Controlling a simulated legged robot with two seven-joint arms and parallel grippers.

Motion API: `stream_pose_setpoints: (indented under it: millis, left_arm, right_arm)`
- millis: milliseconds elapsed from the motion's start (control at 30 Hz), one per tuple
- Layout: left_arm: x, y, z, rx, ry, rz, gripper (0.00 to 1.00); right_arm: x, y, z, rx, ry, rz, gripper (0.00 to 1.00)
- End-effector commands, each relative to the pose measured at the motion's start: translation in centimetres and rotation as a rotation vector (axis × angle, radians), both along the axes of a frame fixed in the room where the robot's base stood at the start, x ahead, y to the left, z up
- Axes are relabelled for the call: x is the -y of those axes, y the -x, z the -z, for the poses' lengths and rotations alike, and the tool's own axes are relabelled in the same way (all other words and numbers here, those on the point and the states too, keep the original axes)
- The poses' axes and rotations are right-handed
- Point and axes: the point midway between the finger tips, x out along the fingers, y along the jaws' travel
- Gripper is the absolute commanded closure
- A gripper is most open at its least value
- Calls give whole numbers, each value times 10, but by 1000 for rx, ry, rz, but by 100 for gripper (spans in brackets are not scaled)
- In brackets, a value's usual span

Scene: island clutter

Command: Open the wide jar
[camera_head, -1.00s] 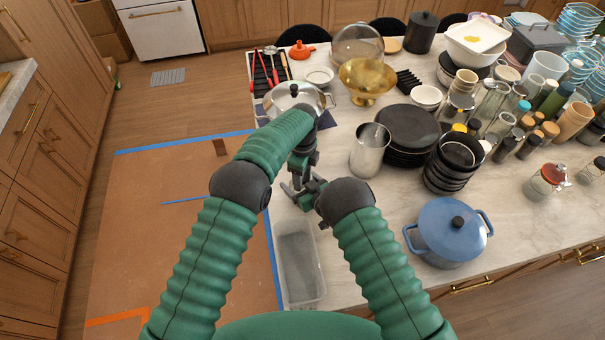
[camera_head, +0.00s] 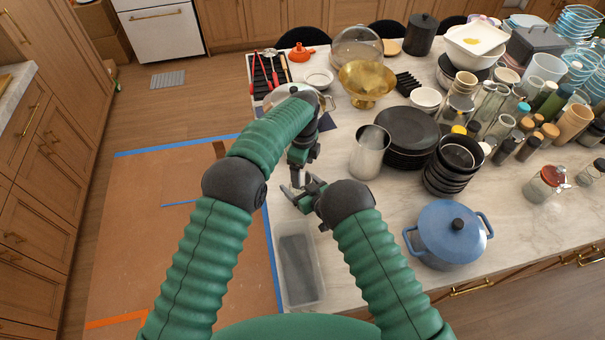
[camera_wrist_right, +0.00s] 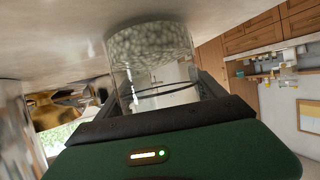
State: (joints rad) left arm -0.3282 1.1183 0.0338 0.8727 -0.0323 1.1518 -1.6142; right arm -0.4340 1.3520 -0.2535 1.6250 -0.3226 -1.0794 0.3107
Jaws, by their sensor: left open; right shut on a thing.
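The wide jar (camera_wrist_right: 150,52) is clear glass with a speckled grey layer at one end. In the right wrist view it stands between the two fingers of my right gripper (camera_wrist_right: 165,90), which is shut on it. In the head view my right gripper (camera_head: 297,192) is low over the left end of the counter, and the jar is mostly hidden by the hands. My left gripper (camera_head: 299,172) points down just above my right one and is open. I cannot make out a lid.
A steel pitcher (camera_head: 369,152), black plates (camera_head: 408,130) and a blue pot (camera_head: 448,232) stand to the right. A lidded steel pan (camera_head: 326,100) is behind my left forearm. Several glass jars crowd the right side.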

Motion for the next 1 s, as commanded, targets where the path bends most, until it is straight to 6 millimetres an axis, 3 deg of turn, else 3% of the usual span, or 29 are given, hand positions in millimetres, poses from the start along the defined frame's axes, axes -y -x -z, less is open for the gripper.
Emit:
stream_pose_setpoints:
  millis: [267,367,700,1000]
  left_arm:
    - [1,-2,-34,2,-1,186,23]
    - [0,-2,-24,-1,-1,192,23]
    - [0,-2,35,1,-1,190,23]
    - [0,-2,44,4,0,190,23]
  right_arm:
    - [-1,0,0,0,-1,-2,100]
    - [-1,0,0,0,-1,-2,100]
    - [-1,0,0,0,-1,-2,100]
    - [-1,0,0,0,-1,-2,100]
